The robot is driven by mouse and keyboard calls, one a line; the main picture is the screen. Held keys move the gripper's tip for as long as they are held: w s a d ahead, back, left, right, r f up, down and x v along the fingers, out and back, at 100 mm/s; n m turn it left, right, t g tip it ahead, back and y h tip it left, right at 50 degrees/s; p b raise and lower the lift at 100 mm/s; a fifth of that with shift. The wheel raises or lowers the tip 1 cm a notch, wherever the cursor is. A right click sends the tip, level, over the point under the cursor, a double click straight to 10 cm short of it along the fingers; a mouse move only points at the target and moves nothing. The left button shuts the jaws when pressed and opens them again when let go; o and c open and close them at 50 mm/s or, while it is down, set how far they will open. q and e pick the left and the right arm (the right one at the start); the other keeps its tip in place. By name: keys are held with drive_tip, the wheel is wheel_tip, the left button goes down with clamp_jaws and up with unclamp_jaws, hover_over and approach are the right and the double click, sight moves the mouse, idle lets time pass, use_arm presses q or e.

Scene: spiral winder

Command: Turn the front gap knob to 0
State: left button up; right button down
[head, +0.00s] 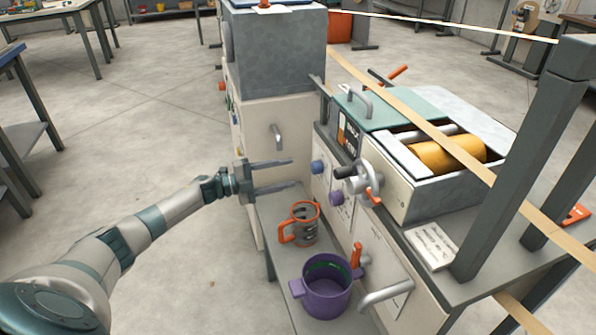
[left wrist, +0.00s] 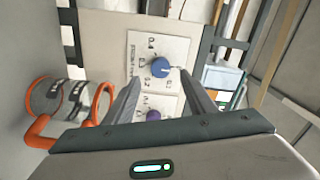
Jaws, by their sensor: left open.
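A blue knob (head: 318,167) and a purple knob (head: 337,198) stand on the side panel of the winder. In the left wrist view the blue knob (left wrist: 160,66) sits on a white dial plate (left wrist: 177,47) with numbers around it, including 0.4 and 0.2. Its pale mark points to the right. The purple knob (left wrist: 152,115) shows lower, partly hidden by the gripper. I cannot tell which knob is labelled front. My left gripper (head: 294,173) is open and empty, its fingers pointing at the blue knob from a short distance. My right gripper is not in view.
An orange-handled mug (head: 305,226) and a purple pot (head: 325,288) stand on the low shelf below the knobs. A hand crank (head: 365,180) juts out right of the knobs. A tall grey cabinet (head: 277,55) stands behind.

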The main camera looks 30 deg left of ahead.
use_arm(q)
drive_tip(key=v, duration=1)
drive_tip(key=shift+s+a, duration=0.1)
drive_tip(key=shift+s, duration=0.05)
